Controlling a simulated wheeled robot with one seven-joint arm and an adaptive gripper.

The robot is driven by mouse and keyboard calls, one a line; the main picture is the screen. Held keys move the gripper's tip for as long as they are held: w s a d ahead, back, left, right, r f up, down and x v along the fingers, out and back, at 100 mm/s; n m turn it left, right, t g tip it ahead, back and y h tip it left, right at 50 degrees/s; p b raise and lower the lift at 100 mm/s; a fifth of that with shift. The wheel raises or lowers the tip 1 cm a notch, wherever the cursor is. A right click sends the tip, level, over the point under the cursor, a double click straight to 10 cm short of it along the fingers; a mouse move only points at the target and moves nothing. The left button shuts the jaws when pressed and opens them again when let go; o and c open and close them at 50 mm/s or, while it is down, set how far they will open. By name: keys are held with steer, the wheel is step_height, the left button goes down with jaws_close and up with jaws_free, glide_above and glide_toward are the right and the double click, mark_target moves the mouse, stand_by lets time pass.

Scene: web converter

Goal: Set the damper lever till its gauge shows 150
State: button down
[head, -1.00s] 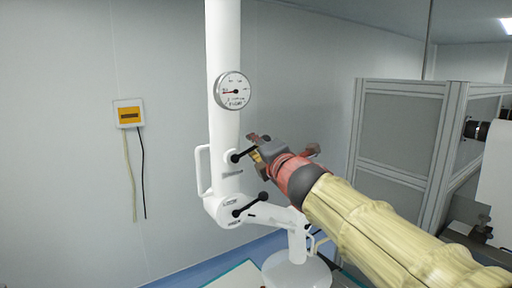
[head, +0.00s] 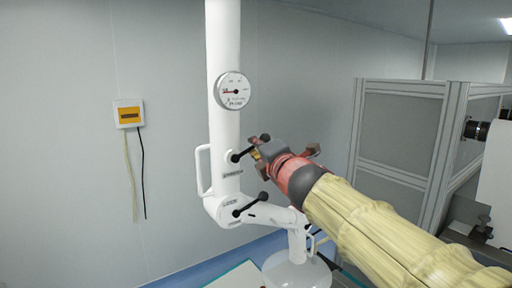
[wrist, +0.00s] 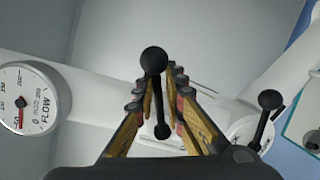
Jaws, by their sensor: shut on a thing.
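The damper lever (head: 243,154) is a short black rod with a ball knob on the white upright pipe, below the round gauge (head: 232,91). My gripper (head: 261,147) is at this lever from the right. In the wrist view the lever (wrist: 158,95) stands between my gripper's two fingers (wrist: 160,100), its ball towards the camera. The fingers are shut on it, though the exact contact is hard to see. The white gauge dial (wrist: 38,85), marked FLOW, is at the left there; its red needle points near the 50 mark.
A second black lever (head: 250,204) sits lower on the pipe; it also shows at right in the wrist view (wrist: 264,118). A white handle (head: 202,171) is left of the pipe. A yellow-fronted wall box (head: 128,114) hangs at left. A grey framed cabinet (head: 400,130) stands at right.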

steer(key=shift+b, duration=0.4)
steer(key=shift+a+n+b, duration=0.1)
steer(key=shift+n+b, duration=0.4)
steer(key=shift+s+a+r+n+b, duration=0.15)
steer(key=shift+r+n+b, duration=0.1)
steer(key=shift+n+b, duration=0.75)
steer(key=shift+s+a+r+n+t+y+b, duration=0.15)
steer(key=shift+a+r+n+t+y+b, duration=0.2)
steer(key=shift+r+n+b, duration=0.6)
steer(key=shift+f, duration=0.35)
steer(key=c, duration=2)
jaws_free()
steer(key=shift+s+r, duration=0.1)
steer(key=shift+r, duration=0.05)
steer(key=shift+o, duration=0.2)
steer(key=shift+d, duration=0.15)
steer(key=v, duration=1.2)
steer(key=shift+c, duration=0.2)
